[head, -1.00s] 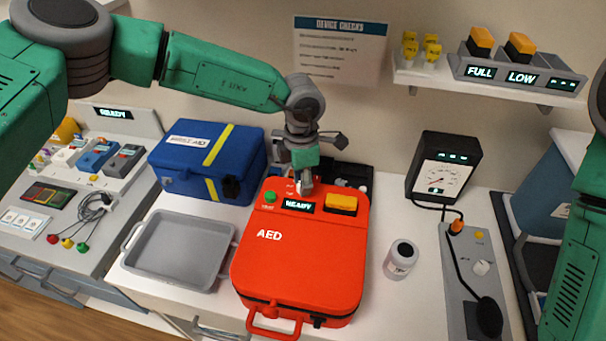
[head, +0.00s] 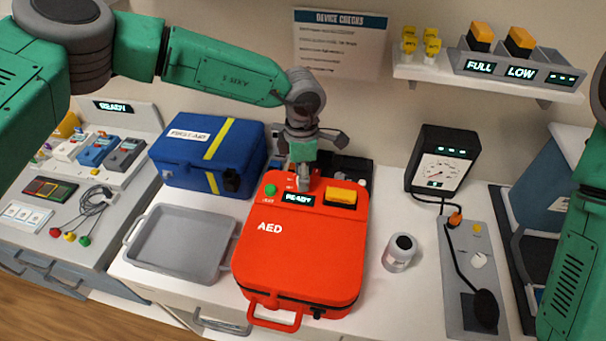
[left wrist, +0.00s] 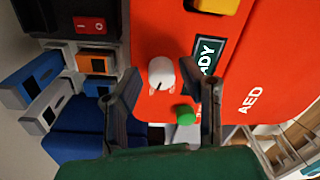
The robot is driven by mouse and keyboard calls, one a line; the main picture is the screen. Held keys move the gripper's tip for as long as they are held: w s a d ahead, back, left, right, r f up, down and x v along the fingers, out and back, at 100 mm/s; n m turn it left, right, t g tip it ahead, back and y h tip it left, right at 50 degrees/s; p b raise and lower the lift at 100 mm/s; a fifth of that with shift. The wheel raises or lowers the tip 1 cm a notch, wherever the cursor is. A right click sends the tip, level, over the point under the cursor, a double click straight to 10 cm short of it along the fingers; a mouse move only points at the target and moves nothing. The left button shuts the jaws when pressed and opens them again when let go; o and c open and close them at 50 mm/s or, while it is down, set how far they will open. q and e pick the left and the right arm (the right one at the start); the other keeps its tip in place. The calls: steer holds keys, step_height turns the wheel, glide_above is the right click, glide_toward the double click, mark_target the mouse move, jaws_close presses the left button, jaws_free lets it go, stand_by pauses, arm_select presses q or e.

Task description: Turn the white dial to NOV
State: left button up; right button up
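The white dial (left wrist: 161,74) is a small round knob with a dark pointer mark, on the red AED case (head: 300,252) beside its lit READY display (head: 298,199). My left gripper (left wrist: 160,70) is open, with one finger on each side of the dial. I cannot tell whether the fingers touch it. In the head view my left gripper (head: 303,181) points down at the back of the case and hides most of the dial. Small month labels beside it are too small to read. My right gripper is out of view; only green parts of my right arm show.
A green button (head: 270,190) and a yellow-orange button (head: 342,196) sit close to the dial. A blue first-aid box (head: 195,180) and grey tray (head: 180,243) stand left.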

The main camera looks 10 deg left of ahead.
arm_select(q)
steer(key=shift+a, duration=0.1)
step_height(320, 180, up, 12)
steer(key=shift+w, duration=0.35)
steer(key=shift+f, duration=0.1)
stand_by(0.5)
